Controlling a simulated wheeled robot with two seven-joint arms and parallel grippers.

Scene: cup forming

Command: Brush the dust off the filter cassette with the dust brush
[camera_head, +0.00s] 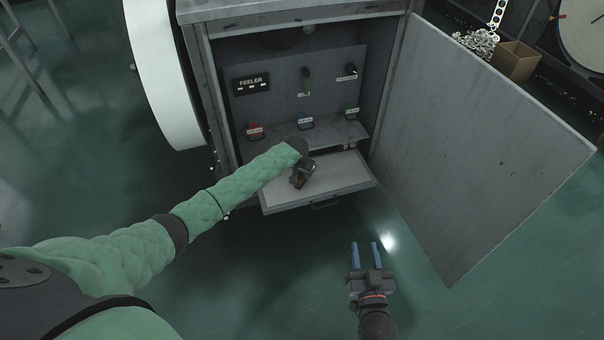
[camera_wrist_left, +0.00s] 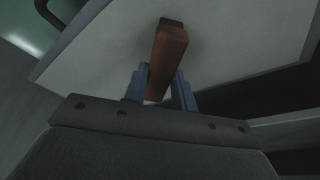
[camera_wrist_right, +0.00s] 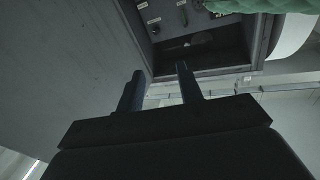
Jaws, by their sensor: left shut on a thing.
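My left gripper (camera_head: 301,174) is over the pale pulled-out tray (camera_head: 342,176) at the bottom of the open cabinet. In the left wrist view its two blue fingers (camera_wrist_left: 160,92) are shut on a brown wooden handle with a dark end, which looks like the dust brush (camera_wrist_left: 168,48). The bristles are not clearly seen. The filter cassette cannot be made out for sure; the arm and gripper cover part of the tray and shelf. My right gripper (camera_head: 365,256) is open and empty, above the floor in front of the cabinet; its parted fingers also show in the right wrist view (camera_wrist_right: 160,90).
Red, blue and green handled items (camera_head: 305,122) sit along the shelf above the tray. A panel marked FEELER (camera_head: 252,84) is on the back wall. The open cabinet door (camera_head: 480,140) blocks the right side. The floor in front is clear.

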